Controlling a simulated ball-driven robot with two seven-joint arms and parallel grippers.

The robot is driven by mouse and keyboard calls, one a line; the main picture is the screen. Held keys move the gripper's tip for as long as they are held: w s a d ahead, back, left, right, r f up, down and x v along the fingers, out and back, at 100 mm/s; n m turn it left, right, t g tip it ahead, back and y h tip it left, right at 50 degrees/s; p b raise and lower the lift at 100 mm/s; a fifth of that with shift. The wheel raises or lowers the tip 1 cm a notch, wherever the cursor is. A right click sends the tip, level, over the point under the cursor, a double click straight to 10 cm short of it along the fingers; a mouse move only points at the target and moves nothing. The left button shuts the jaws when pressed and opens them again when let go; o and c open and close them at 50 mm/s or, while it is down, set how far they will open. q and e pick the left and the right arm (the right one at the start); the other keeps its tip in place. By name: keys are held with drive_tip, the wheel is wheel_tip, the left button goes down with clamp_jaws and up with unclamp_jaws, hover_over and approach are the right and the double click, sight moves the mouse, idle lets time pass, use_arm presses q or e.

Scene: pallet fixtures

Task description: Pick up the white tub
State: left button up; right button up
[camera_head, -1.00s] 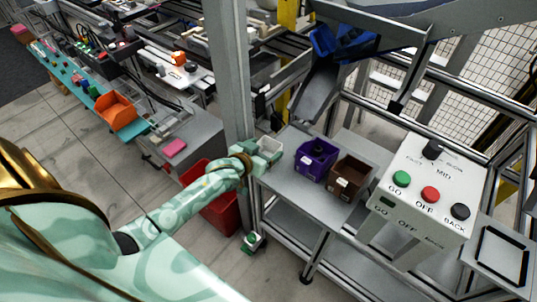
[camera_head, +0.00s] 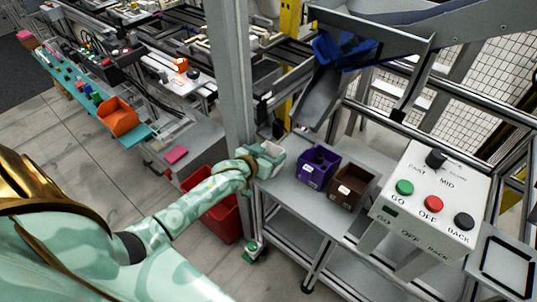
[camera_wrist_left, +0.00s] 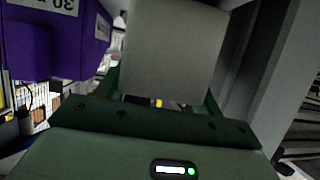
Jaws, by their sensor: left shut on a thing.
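The white tub (camera_head: 271,150) is at the end of my left arm, by the left edge of the grey table and next to the upright post. My left gripper (camera_head: 261,158) is shut on it. In the left wrist view the tub (camera_wrist_left: 175,50) fills the upper middle as a pale grey-white wall between the dark green fingers of the gripper (camera_wrist_left: 163,100). Whether the tub touches the table is hard to tell. My right gripper is not in view.
A purple bin (camera_head: 316,166) and a brown bin (camera_head: 352,184) stand on the grey table (camera_head: 301,195), right of the tub. The grey post (camera_head: 231,75) rises close behind my gripper. A red bin (camera_head: 222,217) is below my left arm. A button box (camera_head: 433,200) is at right.

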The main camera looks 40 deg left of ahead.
use_arm(q)
drive_tip(key=s+d+r+p, duration=0.3)
drive_tip(key=s+r+p, duration=0.5)
drive_tip(key=s+r, duration=0.4)
drive_tip(key=shift+s+d, duration=0.3)
drive_tip(key=shift+s, duration=0.6)
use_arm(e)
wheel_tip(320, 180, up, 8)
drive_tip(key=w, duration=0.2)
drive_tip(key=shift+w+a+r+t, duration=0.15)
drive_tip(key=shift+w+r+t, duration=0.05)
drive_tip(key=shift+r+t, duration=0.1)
